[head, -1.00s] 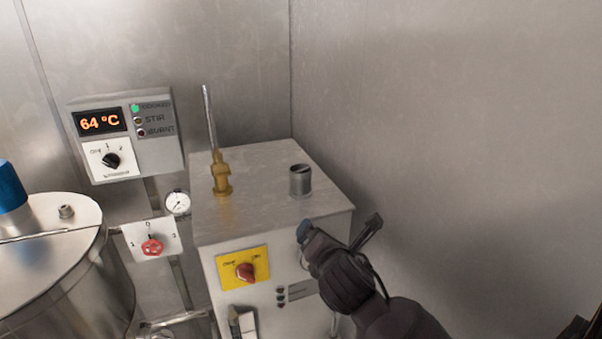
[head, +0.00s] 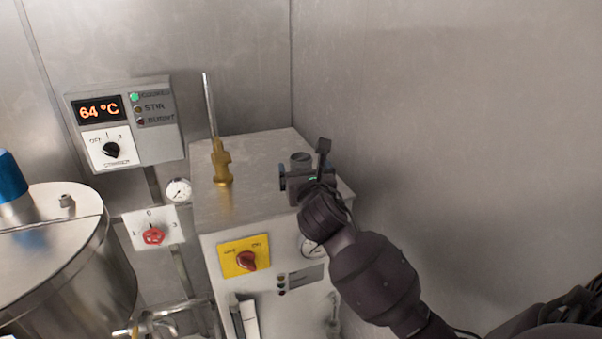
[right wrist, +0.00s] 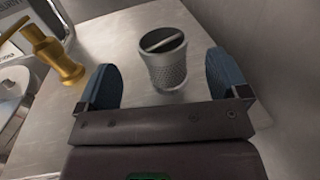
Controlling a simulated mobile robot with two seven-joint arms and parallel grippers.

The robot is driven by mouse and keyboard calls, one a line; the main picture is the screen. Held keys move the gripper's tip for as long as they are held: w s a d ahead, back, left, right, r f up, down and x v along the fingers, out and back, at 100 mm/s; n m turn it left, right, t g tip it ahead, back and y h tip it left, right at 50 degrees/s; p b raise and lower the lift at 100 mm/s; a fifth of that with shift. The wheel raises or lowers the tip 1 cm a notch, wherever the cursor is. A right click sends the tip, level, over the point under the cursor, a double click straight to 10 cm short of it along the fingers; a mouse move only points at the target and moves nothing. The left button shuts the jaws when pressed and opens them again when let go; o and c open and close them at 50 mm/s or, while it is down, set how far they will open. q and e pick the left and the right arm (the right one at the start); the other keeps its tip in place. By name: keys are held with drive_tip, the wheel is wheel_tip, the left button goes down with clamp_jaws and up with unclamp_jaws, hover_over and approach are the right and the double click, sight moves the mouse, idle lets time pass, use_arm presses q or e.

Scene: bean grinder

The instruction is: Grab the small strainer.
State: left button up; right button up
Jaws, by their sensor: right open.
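The small strainer (right wrist: 165,70) is a grey perforated metal cup with a bar across its open top. It stands upright on top of the metal cabinet. In the head view only its top (head: 300,158) shows; my right gripper hides the rest. My right gripper (head: 300,178) is open at the cabinet's top, just in front of the strainer. In the right wrist view its two blue fingertips (right wrist: 164,82) are spread to the left and right of the strainer, with gaps on both sides. My left gripper is not in view.
A brass fitting with a thin upright rod (head: 221,165) stands left on the cabinet top (head: 255,150). The cabinet front has a yellow switch plate (head: 244,257). A steel kettle (head: 60,260) stands at the left. A bare metal wall (head: 450,130) rises close on the right.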

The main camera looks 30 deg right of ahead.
sight(303, 166)
drive_tip(key=shift+x, duration=2.75)
drive_tip(key=shift+f, duration=0.15)
drive_tip(key=shift+c, duration=0.4)
drive_tip(key=c, duration=0.9)
